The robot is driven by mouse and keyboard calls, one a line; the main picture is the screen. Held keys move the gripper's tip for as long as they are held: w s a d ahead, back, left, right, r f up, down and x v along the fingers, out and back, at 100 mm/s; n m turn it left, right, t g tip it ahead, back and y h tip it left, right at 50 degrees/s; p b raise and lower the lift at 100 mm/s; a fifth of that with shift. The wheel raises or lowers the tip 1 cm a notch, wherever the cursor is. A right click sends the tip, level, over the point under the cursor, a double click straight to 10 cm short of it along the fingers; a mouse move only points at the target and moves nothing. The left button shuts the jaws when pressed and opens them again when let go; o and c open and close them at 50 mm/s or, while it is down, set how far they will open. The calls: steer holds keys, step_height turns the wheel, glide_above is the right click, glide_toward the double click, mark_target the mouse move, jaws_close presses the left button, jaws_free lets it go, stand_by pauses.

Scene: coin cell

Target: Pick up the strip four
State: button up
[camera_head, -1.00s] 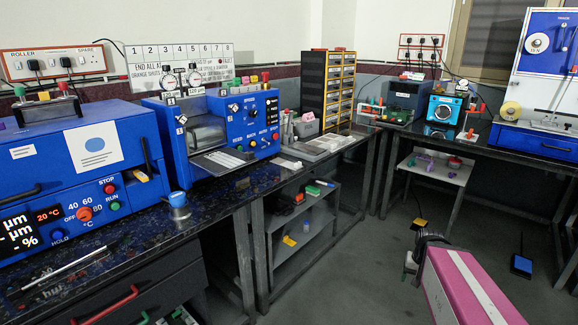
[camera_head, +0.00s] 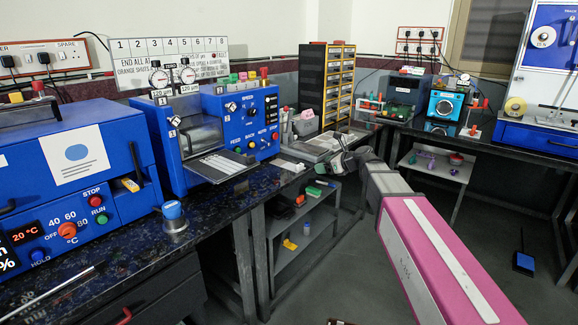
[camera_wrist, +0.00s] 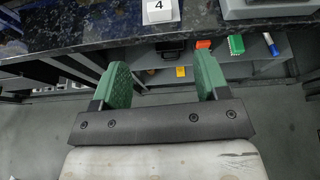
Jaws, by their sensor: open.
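A small white block marked 4 (camera_wrist: 160,12) sits near the front edge of the dark speckled bench (camera_wrist: 95,30), at the top of the wrist view. I cannot make out a separate strip beside it. In the head view, several pale strips lie on the tray (camera_head: 222,166) in front of the blue roller machine (camera_head: 222,125); their numbers are too small to read. My gripper (camera_wrist: 163,72) has its two green fingers wide apart with nothing between them. It is in front of the bench edge, short of the block. In the head view my gripper (camera_head: 338,163) is beside the bench's right part.
An open shelf unit (camera_head: 305,225) with small coloured items stands below the bench. A drawer tower (camera_head: 328,85) and a grey plate (camera_head: 316,147) stand on the bench to the right of the machine.

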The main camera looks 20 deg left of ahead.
mark_target(302, 165)
steer(key=shift+m, duration=0.3)
steer(key=x, duration=0.7)
steer(key=r+x, duration=0.1)
steer(key=x, duration=0.3)
steer(key=shift+w+a, duration=0.25)
steer(key=shift+a, duration=0.15)
steer(key=shift+c, duration=0.3)
steer(key=c, duration=0.9)
